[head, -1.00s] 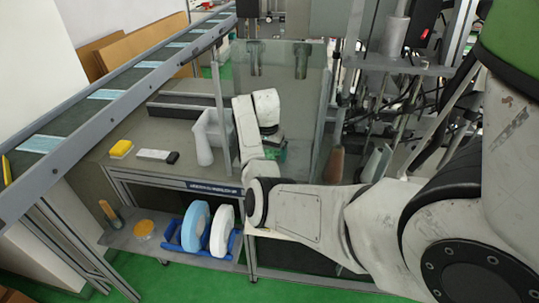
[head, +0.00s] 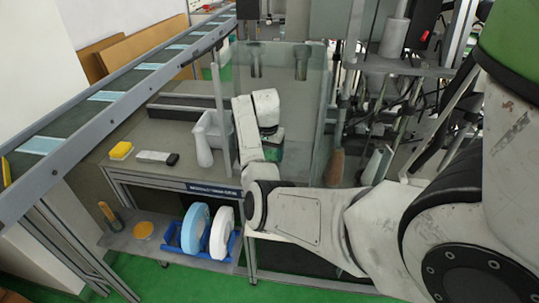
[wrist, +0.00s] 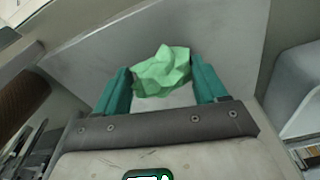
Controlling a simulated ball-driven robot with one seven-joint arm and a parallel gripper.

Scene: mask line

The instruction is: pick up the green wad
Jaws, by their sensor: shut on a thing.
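The green wad (wrist: 163,72) is a crumpled light-green lump in the wrist view. It sits between the two teal fingers of my gripper (wrist: 161,78), which is shut on it. The wad itself cannot be made out there.
A clear panel (head: 300,95) stands around my gripper's area. A pale bin (head: 211,122) and a white bottle (head: 203,150) stand left of it. A yellow sponge (head: 121,150) lies farther left. The conveyor (head: 75,125) runs along the left.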

